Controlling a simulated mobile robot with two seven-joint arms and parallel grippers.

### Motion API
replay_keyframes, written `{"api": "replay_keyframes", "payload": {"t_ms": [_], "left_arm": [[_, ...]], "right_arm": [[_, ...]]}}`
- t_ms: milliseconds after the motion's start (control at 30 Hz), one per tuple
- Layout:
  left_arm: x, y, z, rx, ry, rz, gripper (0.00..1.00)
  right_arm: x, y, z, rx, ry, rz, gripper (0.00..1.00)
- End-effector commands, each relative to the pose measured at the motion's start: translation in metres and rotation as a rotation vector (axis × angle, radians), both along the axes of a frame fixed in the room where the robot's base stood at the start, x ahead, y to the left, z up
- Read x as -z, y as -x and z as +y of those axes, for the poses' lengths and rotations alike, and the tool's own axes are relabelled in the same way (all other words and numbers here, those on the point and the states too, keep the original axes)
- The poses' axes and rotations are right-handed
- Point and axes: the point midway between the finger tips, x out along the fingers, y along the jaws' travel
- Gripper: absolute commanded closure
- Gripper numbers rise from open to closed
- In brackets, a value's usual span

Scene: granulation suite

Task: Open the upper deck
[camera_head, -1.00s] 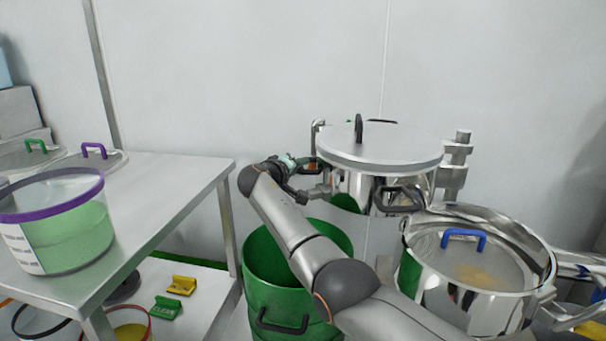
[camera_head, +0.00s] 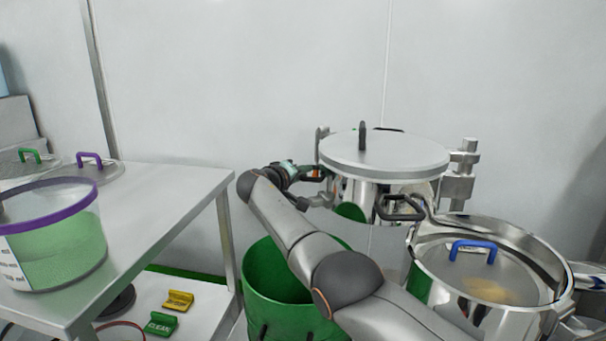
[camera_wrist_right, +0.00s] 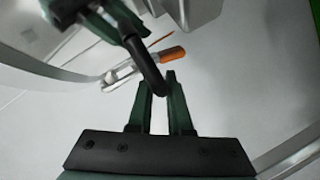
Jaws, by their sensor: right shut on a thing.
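The upper deck is a round steel vessel section (camera_head: 358,190) under a flat grey lid (camera_head: 384,158) that lies level on it. A black upright handle (camera_head: 362,137) stands on the lid. Another black handle (camera_head: 400,207) projects at the front of the deck.
An open steel bowl (camera_head: 424,268) with a blue-handled mesh (camera_head: 473,250) stands at front right. A green bin (camera_head: 262,275) stands below my right arm. A steel table (camera_head: 165,190) at left bears a purple-rimmed tub (camera_head: 60,255). A hinge post (camera_head: 460,178) rises right of the deck.

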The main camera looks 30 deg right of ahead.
Motion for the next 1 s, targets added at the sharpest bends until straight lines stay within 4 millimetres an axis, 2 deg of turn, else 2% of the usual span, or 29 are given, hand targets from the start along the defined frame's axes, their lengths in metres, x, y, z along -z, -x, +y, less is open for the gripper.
{"api": "replay_keyframes", "payload": {"t_ms": [67, 100, 333, 667, 1000], "left_arm": [[0.000, 0.000, 0.000, 0.001, -0.001, -0.001, 1.00], [0.000, 0.000, 0.000, 0.001, -0.001, -0.001, 1.00], [0.000, 0.000, -0.001, 0.002, 0.000, 0.000, 1.00], [-0.001, 0.000, -0.001, 0.002, -0.001, -0.001, 1.00], [-0.014, 0.000, 0.000, -0.008, -0.015, -0.010, 1.00]], "right_arm": [[0.003, 0.000, 0.002, -0.003, -0.004, 0.004, 1.00], [0.003, 0.000, 0.002, -0.003, -0.004, 0.004, 0.79], [0.001, 0.000, 0.001, 0.000, -0.002, 0.001, 0.53], [-0.001, 0.001, 0.001, 0.002, 0.000, -0.001, 0.53], [-0.006, 0.011, 0.017, -0.001, 0.000, -0.001, 0.53]]}}
